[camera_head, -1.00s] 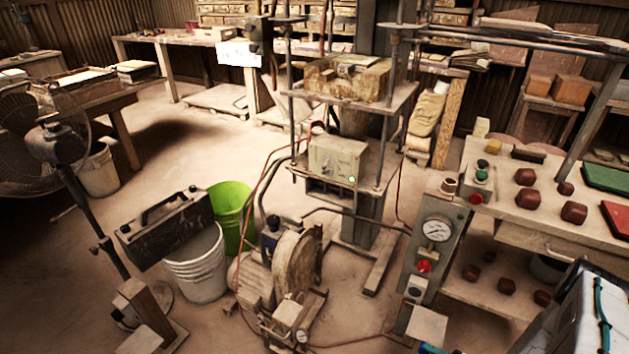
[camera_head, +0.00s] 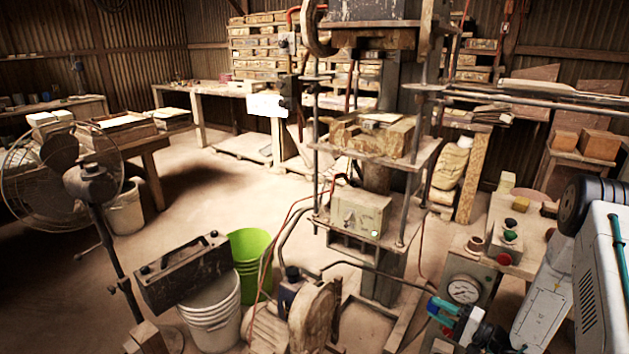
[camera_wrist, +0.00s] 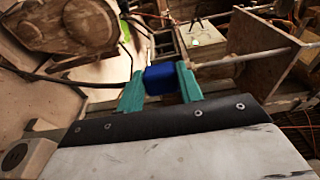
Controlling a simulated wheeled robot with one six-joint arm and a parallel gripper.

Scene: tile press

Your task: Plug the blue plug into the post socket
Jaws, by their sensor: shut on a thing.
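My gripper (camera_wrist: 160,84) is shut on the blue plug (camera_wrist: 161,78), which sits between its two teal fingers in the wrist view. A beige box with a dark round opening (camera_wrist: 15,156) shows at the lower left edge of the wrist view, apart from the plug. It looks like a socket, but I cannot tell whether it is the post socket.
The press (camera_head: 360,215) stands in the middle, with a round-bodied machine (camera_head: 315,315) before it. A bench with buttons (camera_head: 505,240) and a gauge (camera_head: 463,289) are at the right. A green bucket (camera_head: 250,250), white bucket (camera_head: 212,315) and fan (camera_head: 90,180) are at the left.

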